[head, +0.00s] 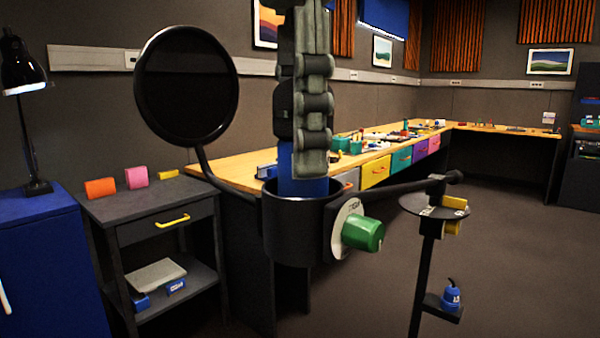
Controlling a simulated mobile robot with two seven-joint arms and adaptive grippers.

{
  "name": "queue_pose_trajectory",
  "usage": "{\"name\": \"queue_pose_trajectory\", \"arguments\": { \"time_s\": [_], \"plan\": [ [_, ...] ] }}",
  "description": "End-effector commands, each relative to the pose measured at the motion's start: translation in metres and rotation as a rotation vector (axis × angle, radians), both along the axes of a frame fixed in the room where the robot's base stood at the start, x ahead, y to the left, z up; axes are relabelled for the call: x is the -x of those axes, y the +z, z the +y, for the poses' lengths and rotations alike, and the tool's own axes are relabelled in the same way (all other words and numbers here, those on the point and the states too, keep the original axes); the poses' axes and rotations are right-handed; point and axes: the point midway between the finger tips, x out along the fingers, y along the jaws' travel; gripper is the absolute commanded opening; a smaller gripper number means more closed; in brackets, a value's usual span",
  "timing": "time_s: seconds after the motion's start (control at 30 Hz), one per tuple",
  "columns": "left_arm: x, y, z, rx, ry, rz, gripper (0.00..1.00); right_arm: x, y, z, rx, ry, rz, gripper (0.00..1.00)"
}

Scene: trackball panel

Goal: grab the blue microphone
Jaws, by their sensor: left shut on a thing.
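The blue microphone (302,186) stands upright, its lower part inside a black cup-shaped holder (292,233) on a stand. The holder's wall hides its lower end. My left gripper (303,150) comes down from above in the middle of the head view and is shut on the microphone's upper part. Its grey padded finger covers much of the microphone. My right gripper is out of view.
A round black pop filter (186,86) on a curved neck stands left of the holder. A green knob (363,233) sticks out at right, near a small stand (432,206). A grey side table (150,205) is at left; a long wooden desk (235,172) runs behind.

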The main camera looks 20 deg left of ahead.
Motion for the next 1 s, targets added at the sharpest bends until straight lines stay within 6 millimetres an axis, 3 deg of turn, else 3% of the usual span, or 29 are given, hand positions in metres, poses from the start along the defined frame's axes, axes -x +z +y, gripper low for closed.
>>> {"name": "queue_pose_trajectory", "arguments": {
  "time_s": [0.13, 0.47, 0.77, 1.0],
  "plan": [
    [0.000, 0.000, 0.000, 0.000, 0.000, 0.000, 0.02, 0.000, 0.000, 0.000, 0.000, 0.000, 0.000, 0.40],
    [0.000, 0.006, 0.000, -0.001, 0.000, -0.001, 0.02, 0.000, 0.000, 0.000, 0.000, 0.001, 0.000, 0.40],
    [0.000, 0.047, -0.001, 0.002, -0.001, -0.001, 0.02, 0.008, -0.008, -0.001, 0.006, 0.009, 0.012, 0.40],
    [0.000, 0.083, -0.001, -0.004, 0.003, -0.004, 0.02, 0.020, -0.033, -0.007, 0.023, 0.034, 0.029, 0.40]
  ]
}}
